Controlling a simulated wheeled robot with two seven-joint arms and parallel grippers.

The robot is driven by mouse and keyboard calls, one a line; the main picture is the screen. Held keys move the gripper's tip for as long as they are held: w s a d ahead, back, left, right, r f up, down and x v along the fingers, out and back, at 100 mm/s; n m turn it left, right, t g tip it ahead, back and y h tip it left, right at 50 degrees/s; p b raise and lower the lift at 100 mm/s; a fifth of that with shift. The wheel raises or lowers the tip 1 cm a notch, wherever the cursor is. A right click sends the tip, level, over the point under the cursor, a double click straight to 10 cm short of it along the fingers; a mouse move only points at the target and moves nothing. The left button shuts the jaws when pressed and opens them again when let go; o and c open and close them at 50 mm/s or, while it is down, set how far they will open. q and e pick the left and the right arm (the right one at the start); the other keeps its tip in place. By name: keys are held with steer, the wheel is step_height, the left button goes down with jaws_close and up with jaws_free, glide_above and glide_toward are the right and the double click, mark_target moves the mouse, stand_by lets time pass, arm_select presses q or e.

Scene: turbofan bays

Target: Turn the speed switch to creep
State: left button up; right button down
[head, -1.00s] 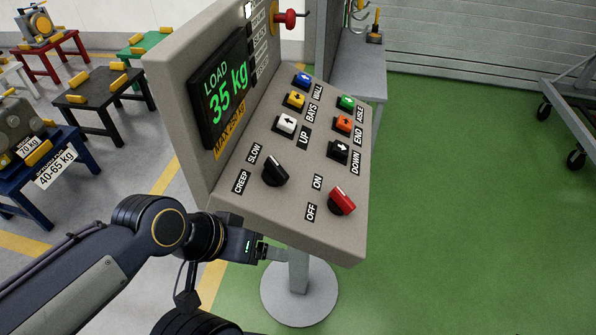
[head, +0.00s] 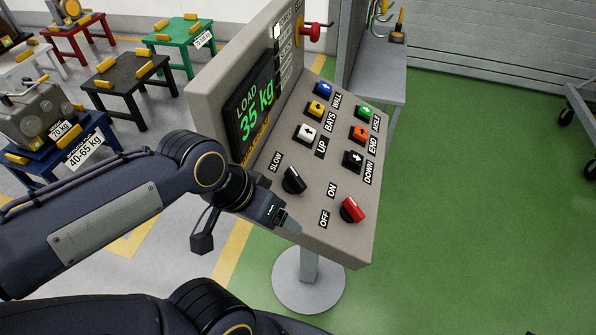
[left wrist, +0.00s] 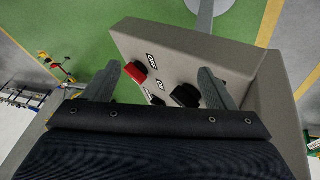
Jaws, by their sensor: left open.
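The speed switch (head: 293,180) is a black knob on the sloping face of the grey console (head: 330,240). The SLOW label (head: 276,162) shows beside it; my left arm covers the place of the CREEP label. I cannot tell exactly where the knob points. My left gripper (head: 290,228) is in front of the console's lower left edge, close below the knob. In the left wrist view, the open fingers of the gripper (left wrist: 158,70) are spread apart with nothing held. The black knob (left wrist: 185,96) is beside the right finger and partly hidden by it. My right gripper is out of view.
A red ON/OFF knob (head: 352,210) sits right of the black one. Several coloured push buttons, including a white one (head: 307,133), are above. The load screen (head: 251,100) reads 35 kg. A red knob (head: 315,32) juts from the upper panel.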

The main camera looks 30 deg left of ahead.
arm_select(q)
steer(key=w+a+m+g+y, duration=0.1)
steer(key=w+m+g+y, duration=0.15)
steer(key=w, duration=0.55)
steer(key=m+y, duration=0.2)
steer(key=y, duration=0.2)
glide_toward(298, 177)
steer(key=shift+x, duration=1.25)
steer(key=x, duration=0.7)
steer(key=shift+w+a+f+p, duration=0.1)
steer(key=shift+f+p, duration=0.25)
steer(key=shift+c, duration=0.2)
steer(key=c, duration=0.9)
